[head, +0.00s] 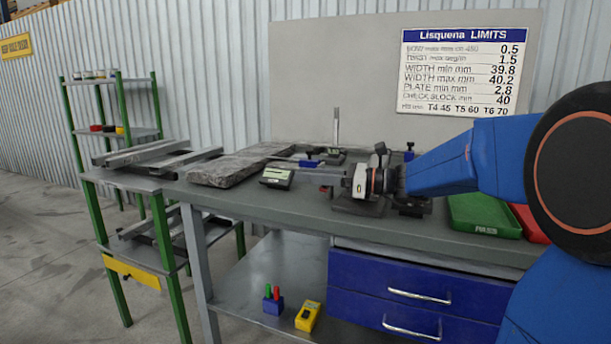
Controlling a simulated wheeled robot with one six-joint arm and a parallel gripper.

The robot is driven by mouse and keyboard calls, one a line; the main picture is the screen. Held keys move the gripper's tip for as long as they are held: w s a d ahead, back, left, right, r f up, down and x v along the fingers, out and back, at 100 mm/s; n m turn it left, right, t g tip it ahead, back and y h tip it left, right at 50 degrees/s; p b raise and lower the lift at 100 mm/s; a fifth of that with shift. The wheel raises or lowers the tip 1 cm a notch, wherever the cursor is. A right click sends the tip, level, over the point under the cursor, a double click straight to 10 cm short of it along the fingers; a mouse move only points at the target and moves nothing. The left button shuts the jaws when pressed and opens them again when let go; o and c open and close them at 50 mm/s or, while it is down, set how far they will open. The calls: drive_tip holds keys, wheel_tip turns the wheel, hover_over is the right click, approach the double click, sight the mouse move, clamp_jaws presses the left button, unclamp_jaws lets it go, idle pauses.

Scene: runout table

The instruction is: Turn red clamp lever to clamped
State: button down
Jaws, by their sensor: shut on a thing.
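My gripper (343,183) reaches in from the right over the grey table (270,205), low above a dark fixture (358,207). Its fingers point left and are shut on the red clamp lever. Only a small red part of the lever (324,188) shows at the fingertips. The gripper hides the rest, so the lever's angle and whether it is clamped cannot be told.
A small gauge with a display (277,177) stands just left of the gripper. A granite slab (230,170) lies further left. An upright post (336,127) stands behind. A green tray (484,214) and a red tray (530,224) are at right.

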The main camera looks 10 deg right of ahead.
drive_tip(key=shift+s+d+n+g+y, duration=0.5)
drive_tip(key=shift+n+g, duration=0.2)
drive_tip(key=shift+g, duration=0.3)
drive_tip(key=c, duration=1.6)
unclamp_jaws()
drive_tip(key=shift+o, duration=0.2)
drive_tip(key=v, duration=1.2)
